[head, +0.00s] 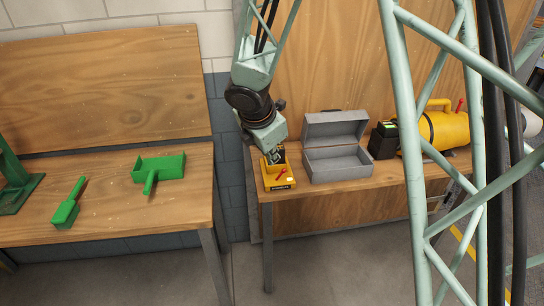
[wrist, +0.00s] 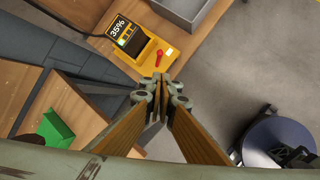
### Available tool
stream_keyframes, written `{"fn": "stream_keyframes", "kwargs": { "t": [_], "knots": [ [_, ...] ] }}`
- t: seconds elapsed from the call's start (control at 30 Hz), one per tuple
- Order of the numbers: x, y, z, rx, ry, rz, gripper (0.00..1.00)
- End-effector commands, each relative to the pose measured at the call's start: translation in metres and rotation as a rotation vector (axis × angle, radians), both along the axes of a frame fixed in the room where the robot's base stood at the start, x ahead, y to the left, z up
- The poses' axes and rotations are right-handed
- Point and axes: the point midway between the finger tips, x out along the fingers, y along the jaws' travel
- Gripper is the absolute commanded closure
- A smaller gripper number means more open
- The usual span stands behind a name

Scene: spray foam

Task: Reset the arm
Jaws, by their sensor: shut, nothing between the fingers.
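My gripper (head: 274,158) is at the end of my arm over the left end of the right workbench (head: 385,181). In the wrist view its fingers (wrist: 160,82) are closed together with nothing between them. A yellow charger-like device (head: 279,180) sits on the bench just below my gripper, which partly hides it in the head view. In the wrist view the device (wrist: 146,55) shows a dark screen reading 35% and a red lever (wrist: 159,57). The fingertips appear near its edge; I cannot tell the exact gap.
An open, empty grey metal box (head: 338,163) stands right of the device. Further right is a yellow machine (head: 440,130) with a black block at its end. A floor gap separates the tables.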

Motion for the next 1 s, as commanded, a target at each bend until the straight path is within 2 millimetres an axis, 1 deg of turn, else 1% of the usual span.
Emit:
{"fn": "stream_keyframes", "kwargs": {
  "t": [0.17,0.27,0.37,0.47,0.67,1.0],
  "knots": [
    [-0.001,-0.003,0.003,0.004,-0.002,-0.013,1.00],
    [-0.003,-0.009,0.009,0.012,-0.006,-0.038,1.00],
    [-0.007,-0.019,0.019,0.026,-0.014,-0.079,1.00],
    [-0.012,-0.032,0.032,0.046,-0.022,-0.137,1.00],
    [-0.030,-0.064,0.061,0.095,-0.041,-0.278,1.00],
    [-0.068,-0.114,0.106,0.186,-0.073,-0.522,1.00]
  ]
}}
